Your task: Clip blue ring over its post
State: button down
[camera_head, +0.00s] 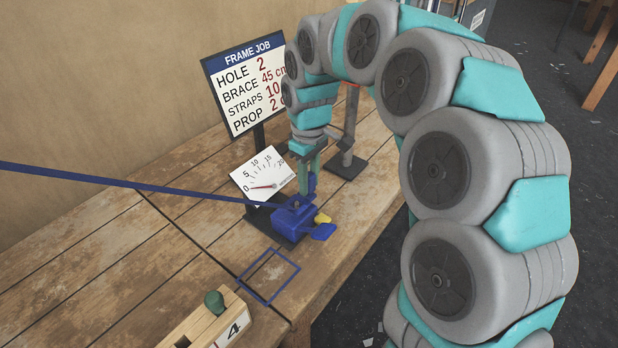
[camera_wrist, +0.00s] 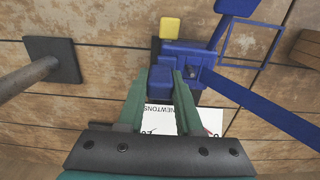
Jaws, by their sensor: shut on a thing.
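My gripper (camera_head: 309,182) is shut on an upright blue lever (camera_head: 311,184) of a blue strap device (camera_head: 291,219). In the wrist view the lever's blue block (camera_wrist: 159,82) sits between my green fingers. The device has a yellow tab (camera_head: 322,218) and a blue paddle (camera_head: 323,232). A straight blue strap (camera_head: 130,182) runs from it to the left edge. A grey post (camera_head: 350,125) on a dark base stands behind my gripper; it also shows in the wrist view (camera_wrist: 30,76). I cannot make out a separate blue ring.
A dial gauge marked NEWTONS (camera_head: 258,174) stands behind the device. A FRAME JOB sign (camera_head: 243,82) stands at the back. A blue square outline (camera_head: 269,276) is empty on the table.

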jog(key=shift+f, duration=1)
jog(key=c, duration=0.5)
grip_release()
jog(key=shift+r, duration=0.1)
notch_tip(320, 180, up, 8)
jog(key=shift+f+b, duration=0.15)
jog(key=shift+b, duration=0.4)
jog(key=shift+s, duration=0.1)
jog(key=s+d+f+m, duration=0.2)
jog(key=s+d, duration=0.3)
jog(key=s, duration=0.6)
jog(key=s+d+f+m+g, duration=0.1)
jog(key=s+d+m, duration=0.4)
jog(key=s, duration=0.6)
jog(key=s+d+f+m, duration=0.3)
jog(key=s+d+f, duration=0.1)
jog(key=s, duration=0.7)
jog(key=shift+d+g, duration=0.4)
jog(key=shift+d, duration=0.15)
